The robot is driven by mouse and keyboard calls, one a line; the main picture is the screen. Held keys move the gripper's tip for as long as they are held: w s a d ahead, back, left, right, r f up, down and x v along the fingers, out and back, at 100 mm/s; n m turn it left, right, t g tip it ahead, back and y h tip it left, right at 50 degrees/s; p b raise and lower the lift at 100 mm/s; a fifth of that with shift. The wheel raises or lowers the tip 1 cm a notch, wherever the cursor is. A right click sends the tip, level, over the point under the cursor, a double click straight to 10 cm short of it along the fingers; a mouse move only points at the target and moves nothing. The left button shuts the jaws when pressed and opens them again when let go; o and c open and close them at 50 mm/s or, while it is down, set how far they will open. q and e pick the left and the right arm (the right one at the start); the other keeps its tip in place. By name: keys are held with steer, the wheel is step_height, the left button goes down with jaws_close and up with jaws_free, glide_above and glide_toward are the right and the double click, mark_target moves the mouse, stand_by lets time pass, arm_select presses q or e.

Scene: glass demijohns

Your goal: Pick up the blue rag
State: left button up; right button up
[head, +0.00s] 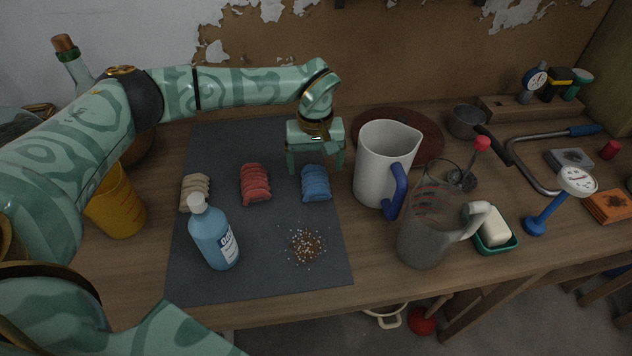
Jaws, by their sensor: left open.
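The blue rag (316,183) is a small folded bundle on the dark grey mat (250,286), at the right end of a row of three rags. A red rag (255,184) lies to its left and a beige rag (195,192) further left. My left gripper (316,168) is open and points down at the blue rag, at its far side in the picture. I cannot tell whether the fingers touch the rag. The jaws look empty. My right gripper is not in view.
A white jug with a blue handle (384,160) stands close right of the blue rag. A blue spray bottle (213,236) and a crumb pile (304,245) are on the mat's near part. A clear pitcher (428,234) and a soap dish (497,236) stand right. A yellow cup (117,205) is left.

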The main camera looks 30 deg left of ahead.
mark_target(315, 176)
arm_select(q)
step_height(315, 176, down, 5)
steer(key=shift+b, duration=0.8)
steer(key=shift+w+f, duration=0.1)
steer(key=shift+f, duration=0.1)
steer(key=shift+r, duration=0.15)
steer(key=c, duration=1.1)
